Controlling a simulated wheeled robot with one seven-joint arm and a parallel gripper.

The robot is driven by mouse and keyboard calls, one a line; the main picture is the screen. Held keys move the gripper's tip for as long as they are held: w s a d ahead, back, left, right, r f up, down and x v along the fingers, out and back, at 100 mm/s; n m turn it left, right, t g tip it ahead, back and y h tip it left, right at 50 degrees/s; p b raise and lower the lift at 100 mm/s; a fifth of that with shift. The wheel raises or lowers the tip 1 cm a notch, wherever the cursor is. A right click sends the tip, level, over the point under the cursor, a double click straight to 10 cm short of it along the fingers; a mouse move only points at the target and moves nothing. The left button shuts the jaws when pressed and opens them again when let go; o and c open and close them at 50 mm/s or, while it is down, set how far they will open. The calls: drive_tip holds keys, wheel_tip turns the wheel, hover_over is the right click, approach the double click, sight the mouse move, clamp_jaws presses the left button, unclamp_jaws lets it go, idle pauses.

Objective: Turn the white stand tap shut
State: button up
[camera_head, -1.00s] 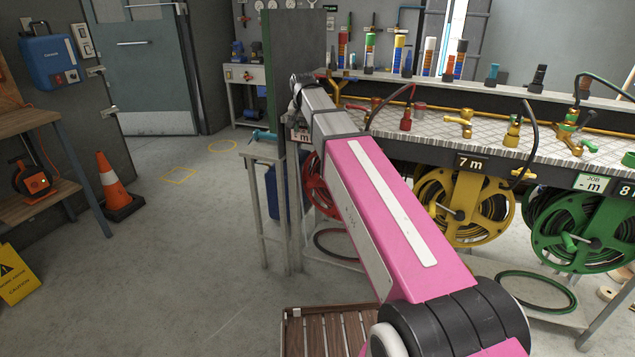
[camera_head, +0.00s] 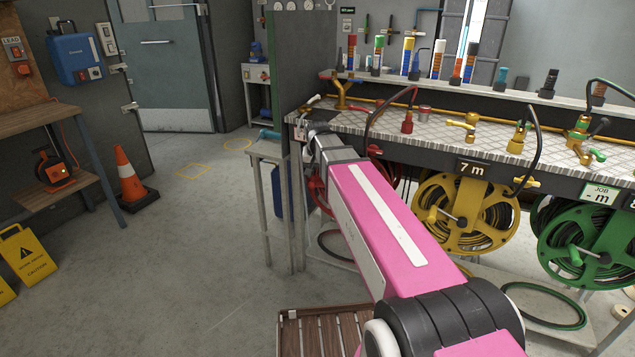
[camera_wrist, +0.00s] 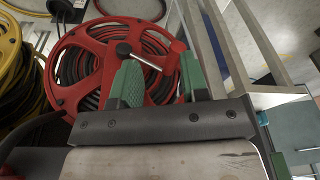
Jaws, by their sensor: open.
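A small white lever (camera_head: 311,101), which may belong to the white stand tap, shows at the left end of the bench in the head view. Its body is too small and hidden to make out. In the head view my arm reaches toward that end of the bench, and its far end hides my gripper. In the wrist view my gripper (camera_wrist: 160,80) is open, with two green fingertips apart and nothing held. Behind the fingers is the red hose reel (camera_wrist: 75,75) with its crank handle (camera_wrist: 138,57). No white tap is recognisable in the wrist view.
Brass taps (camera_head: 463,128) and a red-based tap (camera_head: 407,124) stand along the bench top (camera_head: 430,122). Yellow (camera_head: 430,205) and green (camera_head: 600,262) reels hang below. A narrow side table (camera_head: 268,151) stands left of the bench. A wooden slatted thing (camera_head: 322,325) lies low in front.

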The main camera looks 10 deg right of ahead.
drive_tip(key=shift+s+d+f+n, duration=0.15)
drive_tip(key=shift+s+d+f, duration=0.05)
drive_tip(key=shift+s+f, duration=0.4)
drive_tip(key=shift+s+d+f+n, duration=0.15)
drive_tip(key=shift+s+f, duration=0.25)
drive_tip(key=shift+f, duration=0.25)
